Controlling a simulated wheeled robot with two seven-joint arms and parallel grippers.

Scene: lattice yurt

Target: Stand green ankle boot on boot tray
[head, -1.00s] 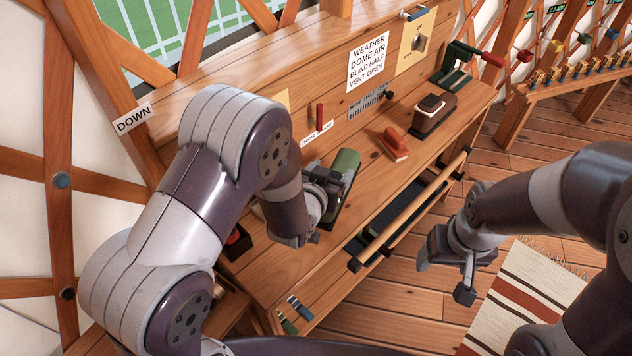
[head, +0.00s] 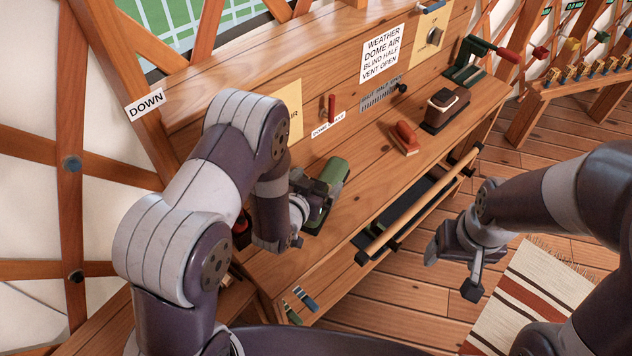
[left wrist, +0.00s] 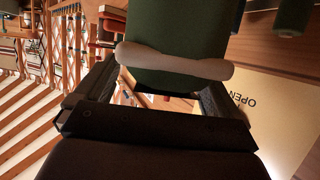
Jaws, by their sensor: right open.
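The green ankle boot (head: 336,172) is at my left gripper (head: 308,200), above the left part of the wooden bench. In the left wrist view the boot (left wrist: 175,35) fills the top middle, with a pale rolled cuff across it. The fingers of my left gripper (left wrist: 165,92) lie at both ends of this cuff, shut on the boot. Its underside and any gap to the bench are hidden. A dark tray (head: 430,192), likely the boot tray, lies low behind the wooden rail. My right gripper (head: 457,268) is open and empty, right of the rail.
The wooden rail (head: 420,208) runs along the bench front. A red-brown brush (head: 404,138) and a dark brown box (head: 445,110) stand on the bench top. A green clamp-like device (head: 468,62) with a red handle is farther back. A striped rug (head: 530,295) lies on the floor.

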